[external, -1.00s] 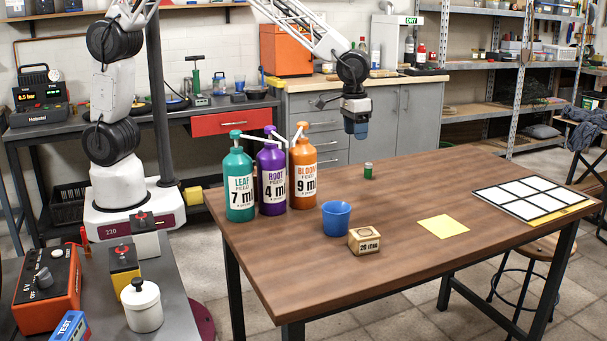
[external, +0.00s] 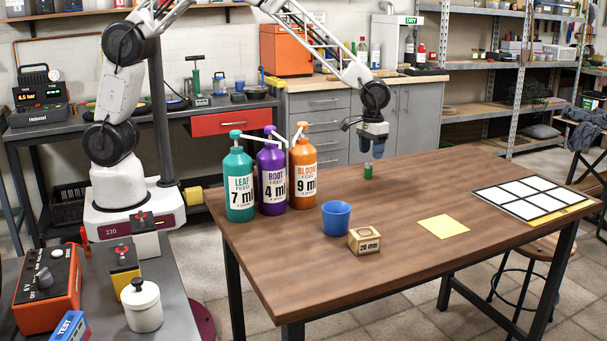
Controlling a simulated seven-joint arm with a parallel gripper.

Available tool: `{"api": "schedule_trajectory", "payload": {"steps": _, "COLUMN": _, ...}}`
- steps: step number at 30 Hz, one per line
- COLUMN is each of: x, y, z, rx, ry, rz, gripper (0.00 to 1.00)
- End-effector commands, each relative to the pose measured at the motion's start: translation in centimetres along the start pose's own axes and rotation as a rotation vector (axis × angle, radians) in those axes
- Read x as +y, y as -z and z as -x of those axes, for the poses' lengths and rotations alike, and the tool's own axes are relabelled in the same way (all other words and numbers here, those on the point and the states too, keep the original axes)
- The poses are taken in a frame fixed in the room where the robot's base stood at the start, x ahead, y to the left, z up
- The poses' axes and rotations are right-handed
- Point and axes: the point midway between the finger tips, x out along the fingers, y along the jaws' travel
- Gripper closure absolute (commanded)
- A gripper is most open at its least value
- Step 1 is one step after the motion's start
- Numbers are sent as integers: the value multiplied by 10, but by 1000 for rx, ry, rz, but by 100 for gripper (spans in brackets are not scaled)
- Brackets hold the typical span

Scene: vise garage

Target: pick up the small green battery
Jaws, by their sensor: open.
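The small green battery (external: 368,171) stands upright near the far edge of the brown wooden table. It is a short green cylinder with a lighter top. My gripper (external: 374,151) is directly above it, slightly to the right in the picture, pointing down. The gripper is open and empty. Its fingers are small and dark here, and I cannot tell the exact gap between them and the battery.
Three pump bottles, teal (external: 239,184), purple (external: 271,178) and orange (external: 303,173), stand left of the battery. A blue cup (external: 336,218), a wooden block (external: 366,240), a yellow sheet (external: 442,228) and a white-squared panel (external: 532,198) lie nearer or right. The table (external: 400,275) is clear around the battery.

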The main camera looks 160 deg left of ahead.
Motion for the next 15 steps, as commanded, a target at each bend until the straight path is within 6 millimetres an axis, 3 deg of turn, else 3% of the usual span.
{"api": "schedule_trajectory", "payload": {"steps": 7, "x": 0, "y": 0, "z": -20, "rx": -1, "ry": 1, "rz": 0, "gripper": 43}}
{"api": "schedule_trajectory", "payload": {"steps": 15, "x": 0, "y": 0, "z": -22, "rx": 0, "ry": 0, "rz": 0, "gripper": 43}}
